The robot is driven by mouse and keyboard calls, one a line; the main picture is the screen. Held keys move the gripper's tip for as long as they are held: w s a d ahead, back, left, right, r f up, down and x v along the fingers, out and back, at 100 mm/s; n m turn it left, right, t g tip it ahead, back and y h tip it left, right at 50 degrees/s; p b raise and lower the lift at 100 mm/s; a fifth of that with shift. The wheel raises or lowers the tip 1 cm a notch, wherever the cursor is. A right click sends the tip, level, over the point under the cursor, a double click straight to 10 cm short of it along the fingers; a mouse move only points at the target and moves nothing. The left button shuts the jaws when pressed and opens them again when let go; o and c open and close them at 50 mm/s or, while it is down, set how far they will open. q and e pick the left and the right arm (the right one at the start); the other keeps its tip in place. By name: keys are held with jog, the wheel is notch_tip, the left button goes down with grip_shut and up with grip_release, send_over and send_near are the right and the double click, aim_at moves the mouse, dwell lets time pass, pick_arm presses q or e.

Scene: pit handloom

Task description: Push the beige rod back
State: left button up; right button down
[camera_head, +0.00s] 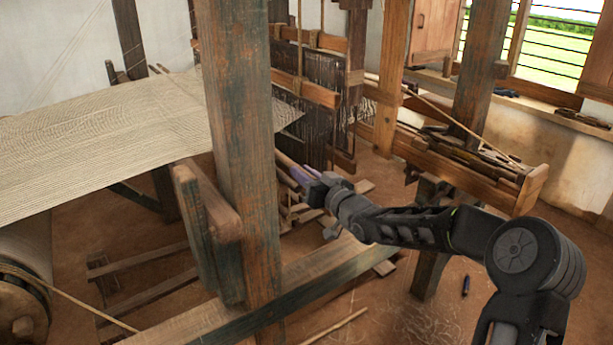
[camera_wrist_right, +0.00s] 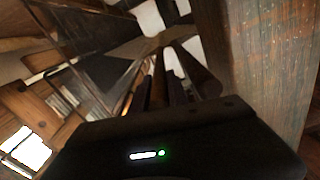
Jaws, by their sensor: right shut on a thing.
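The beige rod (camera_head: 287,161) runs beside the loom's front post, low behind it, and the post hides much of its length. My right gripper (camera_head: 305,176) reaches in from the right and is shut on the near end of the rod. In the right wrist view a brownish rod (camera_wrist_right: 199,74) extends away from the gripper, close to the dark fingers. The exact contact is too small and dark to tell. My left gripper is not in view.
A thick wooden post (camera_head: 240,120) stands just left of my right gripper. Woven cloth (camera_head: 95,135) stretches across the left. A dark heddle frame (camera_head: 325,75) hangs behind. A wooden trough (camera_head: 465,170) lies at the right. A beam (camera_head: 300,285) crosses low in front.

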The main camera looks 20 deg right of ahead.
jog(key=c, duration=1.4)
grip_release()
jog(key=shift+s+a, duration=0.1)
jog(key=shift+a, duration=0.25)
jog(key=shift+o, duration=0.5)
jog(key=shift+d, duration=0.1)
jog(key=shift+d, duration=0.1)
